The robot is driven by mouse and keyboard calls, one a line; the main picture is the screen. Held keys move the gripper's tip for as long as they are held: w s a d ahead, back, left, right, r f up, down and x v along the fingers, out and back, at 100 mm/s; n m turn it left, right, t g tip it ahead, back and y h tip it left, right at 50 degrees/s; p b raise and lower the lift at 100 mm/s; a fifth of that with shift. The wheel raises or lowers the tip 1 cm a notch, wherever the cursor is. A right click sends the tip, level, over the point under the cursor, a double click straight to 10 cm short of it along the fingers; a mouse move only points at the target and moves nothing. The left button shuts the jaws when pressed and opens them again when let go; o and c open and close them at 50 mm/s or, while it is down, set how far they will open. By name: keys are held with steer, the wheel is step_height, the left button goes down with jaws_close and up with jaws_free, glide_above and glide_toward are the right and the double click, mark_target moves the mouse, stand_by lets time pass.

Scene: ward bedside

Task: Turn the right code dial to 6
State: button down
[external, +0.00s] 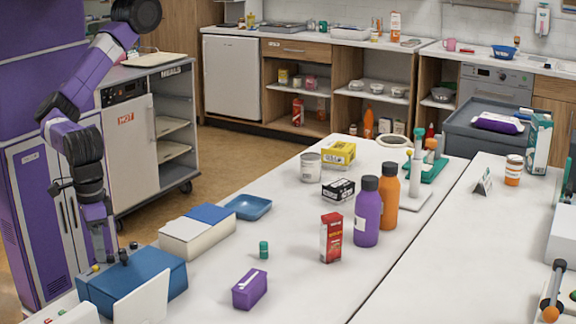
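A blue box (150,277) stands at the near left of the white counter, with small dark knobs (122,256) on its top and a small yellow spot beside them. I cannot tell which knob is the right code dial, and no dial numbers are legible. My gripper (109,260) points down from my purple arm, with its tips at the top of the box among the knobs. Whether it touches or grips a knob, and how wide its fingers are, is too small to tell. A white panel (143,301) leans upright before the box and hides part of its front.
A white and blue box (197,236) and a blue tray (248,207) stand just behind. A green-capped vial (263,250), a purple box (249,289) and a red carton (331,238) are to the right. Purple (367,212) and orange (388,205) bottles stand further right.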

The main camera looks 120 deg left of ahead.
steer(key=shift+w+a, duration=0.1)
steer(key=shift+a, duration=0.1)
steer(key=shift+s+d, duration=0.1)
steer(key=shift+s, duration=0.15)
steer(key=shift+r, duration=0.1)
steer(key=r+p, duration=0.1)
steer(key=r, duration=0.1)
steer(key=r+p, duration=0.3)
steer(key=p, duration=0.1)
steer(key=shift+s+d+r, duration=0.1)
steer(key=shift+d+r, duration=0.15)
steer(key=shift+r, duration=0.15)
